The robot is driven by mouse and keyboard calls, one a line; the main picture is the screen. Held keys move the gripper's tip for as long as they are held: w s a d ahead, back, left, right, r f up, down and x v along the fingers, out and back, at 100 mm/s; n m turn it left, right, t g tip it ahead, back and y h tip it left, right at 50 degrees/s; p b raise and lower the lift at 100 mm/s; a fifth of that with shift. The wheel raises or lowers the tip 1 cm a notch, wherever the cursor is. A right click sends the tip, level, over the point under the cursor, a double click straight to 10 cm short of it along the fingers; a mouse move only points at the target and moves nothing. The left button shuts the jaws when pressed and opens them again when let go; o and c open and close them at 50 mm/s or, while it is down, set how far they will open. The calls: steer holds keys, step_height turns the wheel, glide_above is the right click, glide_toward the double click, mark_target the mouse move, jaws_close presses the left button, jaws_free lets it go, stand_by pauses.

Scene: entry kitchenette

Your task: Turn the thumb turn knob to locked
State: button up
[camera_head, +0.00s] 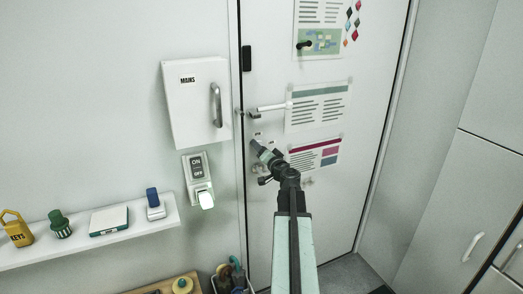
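My gripper (260,152) reaches up to the left side of the white door (345,205), just below the lever handle (271,107). The thumb turn knob cannot be made out clearly; small dark marks on the door show just above my gripper's tip, and my gripper and wrist cover the area below. The gripper is seen from behind and is small, so its finger gap and any contact with a knob cannot be told.
A MAINS box (196,103) and an ON/OFF switch (197,170) are on the wall left of the door. A shelf (95,238) holds a KEYS padlock (17,229) and small items. Papers (317,106) hang on the door. Cabinets (455,195) stand at right.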

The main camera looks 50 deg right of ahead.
jaws_close()
steer(key=m, duration=0.4)
steer(key=shift+m, duration=0.4)
steer(key=m, duration=0.4)
steer(key=shift+m, duration=0.3)
steer(key=m, duration=0.4)
steer(key=shift+m, duration=2.2)
